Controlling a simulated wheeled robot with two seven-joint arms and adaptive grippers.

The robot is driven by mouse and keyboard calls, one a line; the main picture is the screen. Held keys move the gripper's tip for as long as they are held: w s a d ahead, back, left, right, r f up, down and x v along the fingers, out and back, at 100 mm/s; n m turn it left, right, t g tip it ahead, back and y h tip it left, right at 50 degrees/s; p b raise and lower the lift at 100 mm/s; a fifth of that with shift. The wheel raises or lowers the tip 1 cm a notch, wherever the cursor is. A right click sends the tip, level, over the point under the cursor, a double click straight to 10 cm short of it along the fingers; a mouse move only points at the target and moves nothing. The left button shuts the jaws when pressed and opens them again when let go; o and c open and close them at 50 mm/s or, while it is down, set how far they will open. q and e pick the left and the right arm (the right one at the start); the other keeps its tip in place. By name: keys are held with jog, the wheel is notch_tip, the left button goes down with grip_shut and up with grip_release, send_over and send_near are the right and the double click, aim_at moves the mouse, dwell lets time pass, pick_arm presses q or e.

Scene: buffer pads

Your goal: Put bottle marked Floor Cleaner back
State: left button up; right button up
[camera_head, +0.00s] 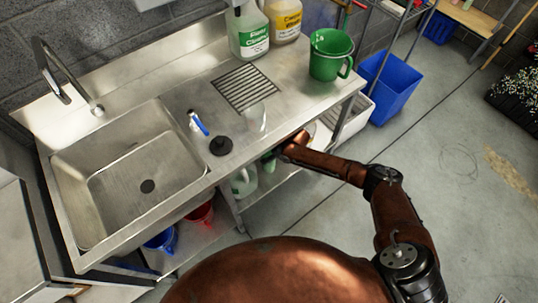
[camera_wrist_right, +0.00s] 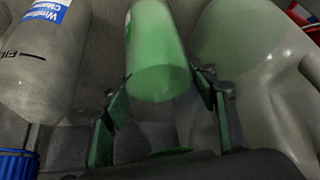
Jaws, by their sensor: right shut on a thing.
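My right arm reaches under the counter in the head view, where its gripper is hidden by the counter edge. In the right wrist view my right gripper (camera_wrist_right: 163,78) is shut with its fingers on either side of a green bottle (camera_wrist_right: 158,50); no name on it is readable here. A large jug with green liquid (camera_head: 249,30) stands on the counter at the back; its green label ends in "Cleaner", its first word unclear. A bottle with a Window Cleaner label (camera_wrist_right: 40,60) stands left of the gripper in the wrist view. My left gripper is out of view.
The counter (camera_head: 300,90) also holds a yellow-labelled jug (camera_head: 284,18) and a green pitcher (camera_head: 330,55). A sink (camera_head: 130,165) is at left. A pale jug (camera_head: 243,181) stands below the counter. A blue bin (camera_head: 390,85) stands on the floor at right.

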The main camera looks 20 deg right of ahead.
jog(key=shift+f, duration=0.35)
jog(key=shift+d+r, duration=0.1)
jog(key=shift+r, duration=0.05)
jog(key=o, duration=1.4)
jog(key=shift+f, duration=0.2)
jog(key=shift+c, duration=0.2)
jog(key=o, duration=0.5)
jog(key=shift+c, duration=0.2)
